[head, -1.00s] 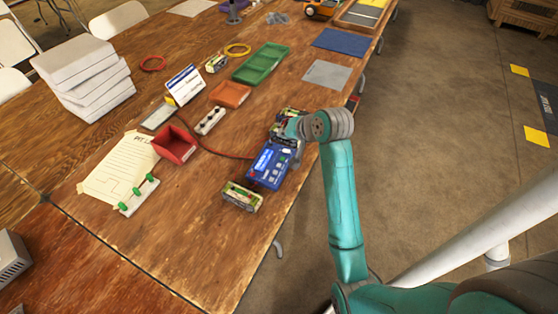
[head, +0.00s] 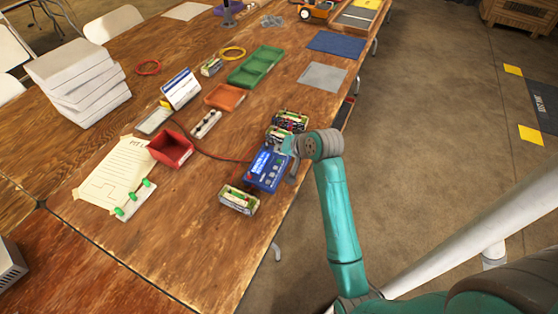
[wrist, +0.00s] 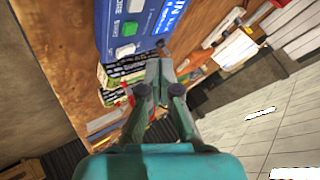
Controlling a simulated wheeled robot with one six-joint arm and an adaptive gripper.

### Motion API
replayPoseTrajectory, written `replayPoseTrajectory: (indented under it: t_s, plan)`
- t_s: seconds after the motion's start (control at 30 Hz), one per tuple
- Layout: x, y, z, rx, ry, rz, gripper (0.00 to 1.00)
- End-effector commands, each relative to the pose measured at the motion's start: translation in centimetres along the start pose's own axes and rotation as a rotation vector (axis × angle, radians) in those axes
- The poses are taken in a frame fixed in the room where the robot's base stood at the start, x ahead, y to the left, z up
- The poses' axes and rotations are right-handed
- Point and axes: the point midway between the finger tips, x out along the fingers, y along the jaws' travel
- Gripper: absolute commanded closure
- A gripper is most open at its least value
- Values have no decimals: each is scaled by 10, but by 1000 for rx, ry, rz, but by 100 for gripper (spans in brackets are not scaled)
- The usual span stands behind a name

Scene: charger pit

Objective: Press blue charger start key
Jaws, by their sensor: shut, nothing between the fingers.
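The blue charger (head: 266,174) lies near the table's right edge in the head view, with a lit display at its upper end. Whether the tips touch the charger cannot be told. In the head view my gripper (head: 286,147) is at the charger's upper right, and my wrist partly hides it.
Battery packs stand beyond the charger (head: 290,121) and at its near side (head: 239,199). A red bin (head: 171,149), a white strip with knobs (head: 205,124) and an orange tray (head: 224,96) lie to the left. A red cable runs to the charger.

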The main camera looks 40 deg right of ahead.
Motion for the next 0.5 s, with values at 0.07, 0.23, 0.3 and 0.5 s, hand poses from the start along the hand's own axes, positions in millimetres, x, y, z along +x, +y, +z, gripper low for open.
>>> replayPoseTrajectory:
  t_s: [0.07, 0.23, 0.3, 0.5]
  plan:
    - [7, 5, 5, 1, -3, 1, 100]
    - [15, 11, 11, 0, -2, 0, 100]
    - [18, 13, 13, 0, -1, 0, 100]
    - [19, 14, 14, 0, -1, 0, 100]
